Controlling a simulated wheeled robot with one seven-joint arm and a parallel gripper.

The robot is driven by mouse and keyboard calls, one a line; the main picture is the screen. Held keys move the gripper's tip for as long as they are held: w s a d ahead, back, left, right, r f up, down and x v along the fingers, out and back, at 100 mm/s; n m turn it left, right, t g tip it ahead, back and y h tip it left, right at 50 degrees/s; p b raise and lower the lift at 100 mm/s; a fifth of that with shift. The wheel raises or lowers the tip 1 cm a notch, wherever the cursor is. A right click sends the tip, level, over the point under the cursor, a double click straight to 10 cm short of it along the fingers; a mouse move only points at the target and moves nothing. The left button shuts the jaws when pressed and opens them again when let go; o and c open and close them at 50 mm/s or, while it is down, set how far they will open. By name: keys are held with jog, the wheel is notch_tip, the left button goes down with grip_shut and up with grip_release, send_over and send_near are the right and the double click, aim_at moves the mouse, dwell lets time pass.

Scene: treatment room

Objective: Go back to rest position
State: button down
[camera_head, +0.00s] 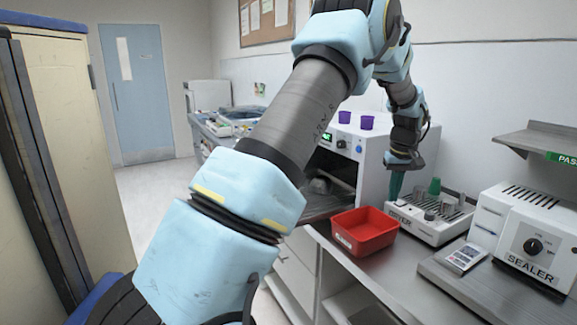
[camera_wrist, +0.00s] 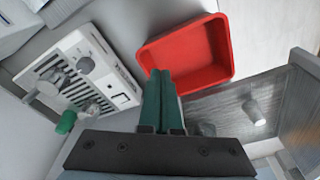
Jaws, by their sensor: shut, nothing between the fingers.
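My gripper (camera_head: 396,184) hangs from my arm, pointing down above the counter, between the red tray (camera_head: 352,243) and the white tester unit (camera_head: 420,228). In the wrist view its green fingers (camera_wrist: 161,95) are together with nothing between them. The red tray (camera_wrist: 214,77) looks empty there and lies just beyond the fingertips. The tester (camera_wrist: 70,50) is to the left of the fingers and holds several grey pieces and a green-capped piece (camera_wrist: 66,122).
A white oven-like cabinet (camera_head: 385,150) with its door open stands behind the gripper, with two purple cups (camera_head: 367,122) on top. A sealer (camera_head: 530,240) and a wall shelf (camera_head: 540,140) are at the right. A tall cream cabinet (camera_head: 65,130) is close at the left.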

jog(key=s+a+r, duration=0.1)
jog(key=s+a, duration=0.1)
jog(key=a, duration=0.8)
jog(key=s+a, duration=0.3)
jog(key=a, duration=0.7)
jog(key=s+a+f+b, duration=0.1)
jog(key=s+a+f, duration=0.1)
jog(key=s+a, duration=1.3)
jog(key=shift+s+a+m, duration=0.35)
jog(key=shift+a+m, duration=0.05)
jog(key=shift+a, duration=0.2)
jog(key=c, duration=1.5)
grip_release()
jog(key=shift+f, duration=0.1)
